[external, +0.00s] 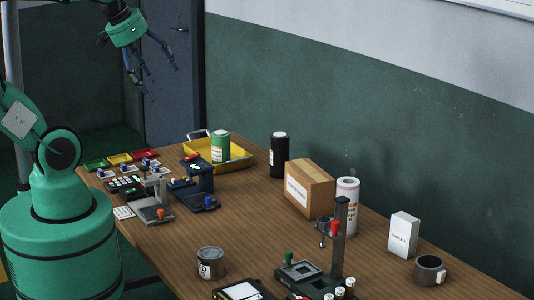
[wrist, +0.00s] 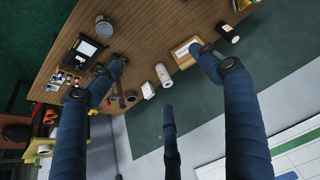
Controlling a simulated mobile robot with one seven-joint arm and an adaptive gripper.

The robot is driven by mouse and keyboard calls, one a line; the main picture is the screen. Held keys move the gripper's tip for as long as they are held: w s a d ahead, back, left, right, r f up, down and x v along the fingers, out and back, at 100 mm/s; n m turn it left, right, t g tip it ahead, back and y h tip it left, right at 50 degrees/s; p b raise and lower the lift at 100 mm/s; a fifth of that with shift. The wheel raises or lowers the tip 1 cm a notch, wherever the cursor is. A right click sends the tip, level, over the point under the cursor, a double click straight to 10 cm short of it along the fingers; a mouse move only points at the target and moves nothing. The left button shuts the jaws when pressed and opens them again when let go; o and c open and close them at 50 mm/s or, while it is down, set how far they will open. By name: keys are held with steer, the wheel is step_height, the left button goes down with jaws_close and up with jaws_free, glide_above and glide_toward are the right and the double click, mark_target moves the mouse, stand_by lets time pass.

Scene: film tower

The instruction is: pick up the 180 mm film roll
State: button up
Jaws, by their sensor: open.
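My gripper (external: 152,78) is open and empty, held high in the air at the upper left, well above and away from the table. In the wrist view its blue fingers are spread wide, with nothing between them. A white roll (external: 347,208) with printed text stands upright on the table beside a cardboard box; it also shows in the wrist view (wrist: 163,74). A black cylinder (external: 279,156) with a small label stands behind the box. A green and white cylinder (external: 221,147) stands at the yellow tray. The printed sizes are too small to read, so I cannot tell which is 180 mm.
The cardboard box (external: 309,188) stands close left of the white roll. A dark device with a post (external: 337,240) stands in front of it. The wall runs behind the table.

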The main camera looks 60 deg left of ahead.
steer(key=w+d+f+n+b, duration=0.1)
steer(key=w+d+f, duration=0.15)
steer(key=w, duration=1.05)
steer(key=w+d+f+n, duration=0.15)
steer(key=w+d, duration=0.25)
steer(key=w, duration=1)
steer(key=w+d+f, duration=0.7)
steer(key=w+f, duration=0.3)
steer(key=f, duration=0.1)
steer(key=w+d+f+g+y, duration=0.1)
steer(key=w+d+f, duration=0.6)
steer(key=w+f, duration=0.3)
steer(key=shift+w+f+n+b, duration=0.15)
steer(key=shift+f+n+b, duration=0.25)
steer(key=shift+f, duration=0.25)
steer(key=shift+b+x, duration=0.6)
steer(key=shift+x, duration=3.65)
steer(key=shift+a+f, duration=0.15)
steer(key=shift+f, duration=0.05)
